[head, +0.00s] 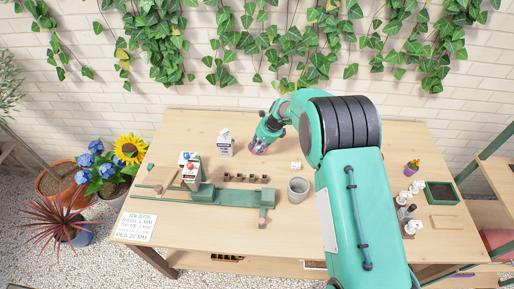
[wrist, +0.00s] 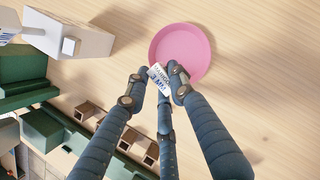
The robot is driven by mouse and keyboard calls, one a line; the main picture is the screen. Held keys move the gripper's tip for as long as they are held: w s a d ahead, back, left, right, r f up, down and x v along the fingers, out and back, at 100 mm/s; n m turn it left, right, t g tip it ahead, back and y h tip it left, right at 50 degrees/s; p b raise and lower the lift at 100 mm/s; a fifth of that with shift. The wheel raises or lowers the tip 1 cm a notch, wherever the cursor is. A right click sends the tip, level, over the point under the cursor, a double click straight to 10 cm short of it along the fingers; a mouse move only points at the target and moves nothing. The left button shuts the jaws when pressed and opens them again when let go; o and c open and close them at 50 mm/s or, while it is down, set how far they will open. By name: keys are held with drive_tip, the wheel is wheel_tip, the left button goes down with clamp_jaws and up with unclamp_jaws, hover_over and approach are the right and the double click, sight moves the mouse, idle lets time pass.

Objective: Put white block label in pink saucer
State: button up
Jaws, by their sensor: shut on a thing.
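My gripper (wrist: 158,80) is shut on a white block label (wrist: 157,74) with dark printing, in the wrist view. The block is gripped between the fingertips and overlaps the near left edge of the pink saucer (wrist: 190,38). I cannot tell whether the block touches the saucer. The saucer looks empty where it shows; its near edge is partly hidden by the fingers. In the head view my gripper (head: 262,143) is at the back middle of the table, with a bit of pink showing under it; the held block is hidden there.
A white carton (head: 225,142) stands left of my gripper. A small white block (head: 296,166) and a grey pot (head: 298,190) are to the right and front. A green fixture (head: 240,198), a brown slotted rack (head: 246,178) and a sign (head: 137,226) lie to the front left.

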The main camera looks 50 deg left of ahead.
idle(0.4)
drive_tip(key=o, duration=0.9)
drive_tip(key=shift+f, duration=0.1)
drive_tip(key=p+v, duration=0.1)
drive_tip(key=v, duration=1.1)
drive_tip(key=shift+w, duration=0.1)
idle(0.4)
